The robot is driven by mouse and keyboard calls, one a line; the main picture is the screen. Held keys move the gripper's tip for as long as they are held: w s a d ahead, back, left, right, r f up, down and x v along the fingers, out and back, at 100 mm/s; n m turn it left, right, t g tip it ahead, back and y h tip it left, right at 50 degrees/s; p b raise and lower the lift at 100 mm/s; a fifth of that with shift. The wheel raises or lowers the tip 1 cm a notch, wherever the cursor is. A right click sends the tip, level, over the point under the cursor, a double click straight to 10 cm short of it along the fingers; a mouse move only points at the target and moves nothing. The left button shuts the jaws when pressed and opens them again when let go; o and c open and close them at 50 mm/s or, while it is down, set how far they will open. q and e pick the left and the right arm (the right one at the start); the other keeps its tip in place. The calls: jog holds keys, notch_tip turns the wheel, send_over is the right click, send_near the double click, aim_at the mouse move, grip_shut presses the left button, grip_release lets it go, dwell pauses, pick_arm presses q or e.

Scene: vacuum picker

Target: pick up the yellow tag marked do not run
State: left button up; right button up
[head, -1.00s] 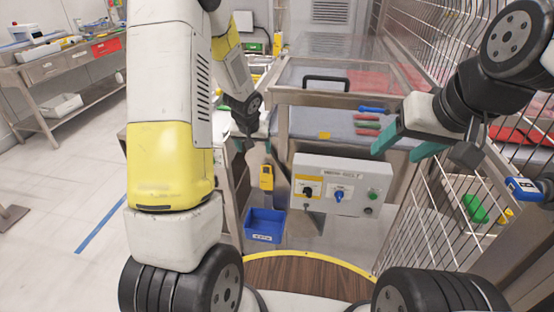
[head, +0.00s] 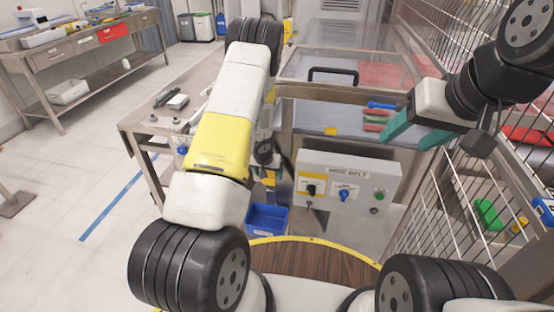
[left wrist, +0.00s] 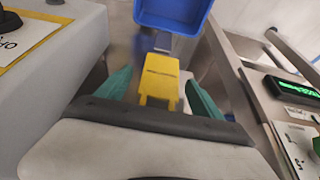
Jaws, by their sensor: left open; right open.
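The yellow tag (left wrist: 160,78) hangs in the left wrist view, in front of my left gripper and between the lines of its fingers. It has a dark line of print that is too blurred to read. My left gripper (left wrist: 160,92) is open, with one teal finger on each side of the tag; I cannot tell whether either touches it. In the head view, my left arm hides most of this gripper, and a small part of the yellow tag (head: 269,179) shows beside the control panel. My right gripper (head: 416,130) is open and empty over the bench at the right.
The grey control panel (head: 348,183) with knobs and buttons is close to the tag's right. A blue bin (head: 266,218) sits below the tag. A steel table (head: 135,128) stands to the left. Wire mesh fencing (head: 450,205) closes off the right side.

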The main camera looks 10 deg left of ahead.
pick_arm(q)
jog(key=shift+w+f, duration=0.25)
jog(key=shift+f, duration=0.35)
jog(key=c, duration=1.4)
jog(key=shift+r, duration=0.15)
jog(key=shift+r, duration=0.2)
jog(key=s, duration=1.8)
jog(key=shift+a+r, duration=0.3)
jog(key=shift+r, duration=0.1)
